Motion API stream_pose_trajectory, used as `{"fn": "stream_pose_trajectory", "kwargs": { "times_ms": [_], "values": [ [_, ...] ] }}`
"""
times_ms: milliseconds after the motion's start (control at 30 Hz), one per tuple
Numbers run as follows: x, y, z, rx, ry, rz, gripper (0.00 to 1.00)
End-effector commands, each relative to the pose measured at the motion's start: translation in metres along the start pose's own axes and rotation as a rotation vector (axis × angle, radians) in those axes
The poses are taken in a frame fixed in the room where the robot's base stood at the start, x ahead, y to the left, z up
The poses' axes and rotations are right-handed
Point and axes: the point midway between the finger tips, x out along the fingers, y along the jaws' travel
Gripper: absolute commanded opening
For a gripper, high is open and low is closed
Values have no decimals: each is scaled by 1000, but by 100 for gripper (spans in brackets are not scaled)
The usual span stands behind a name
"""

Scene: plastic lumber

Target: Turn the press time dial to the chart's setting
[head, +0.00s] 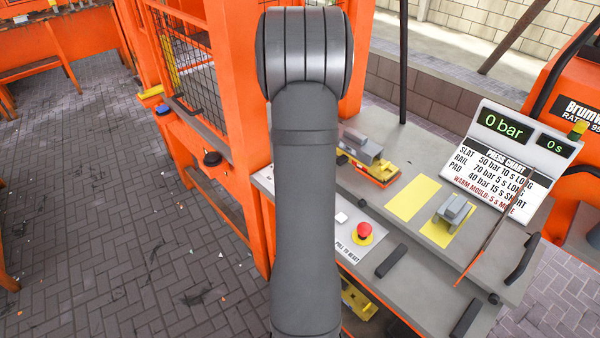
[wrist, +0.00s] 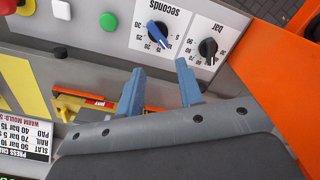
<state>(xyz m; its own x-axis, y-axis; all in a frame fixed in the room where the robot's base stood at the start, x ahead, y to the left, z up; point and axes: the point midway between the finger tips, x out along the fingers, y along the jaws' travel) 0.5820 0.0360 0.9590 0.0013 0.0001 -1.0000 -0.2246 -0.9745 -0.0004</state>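The press time dial is a blue knob (wrist: 159,35) on a white plate marked "seconds" in the wrist view; its exact setting is hard to read. My gripper (wrist: 162,85) is open and empty, its two blue-grey fingertips apart from the knob and below it in the picture. The chart (head: 496,173) in the head view reads SLAT 50 bar 10 s LONG, RAIL 70 bar 5 s LONG, PAD 40 bar 15 s SHORT, and WARM MOULD: 5 s MORE. The displays above it show 0 bar (head: 502,127) and 0 s (head: 554,144). In the head view, my arm hides the dial and gripper.
A black bar dial (wrist: 208,47) sits right beside the seconds dial. Green (wrist: 108,21) and white (wrist: 61,53) buttons are left of it. A red stop button (head: 363,232) stands on the bench. Orange frames surround the bench.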

Motion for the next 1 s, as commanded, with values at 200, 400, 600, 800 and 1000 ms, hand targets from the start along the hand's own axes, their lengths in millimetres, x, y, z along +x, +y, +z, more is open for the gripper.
{"fn": "stream_pose_trajectory", "kwargs": {
  "times_ms": [200, 400, 600, 800, 1000],
  "values": [
    [-59, 1, 5, -255, 2, 0, 34],
    [-59, 2, 7, -307, -3, 1, 34],
    [-24, 2, 7, -305, -6, 1, 34],
    [21, 2, 8, -304, -7, 1, 34],
    [64, 2, 7, -303, -5, 1, 34]
  ]
}}
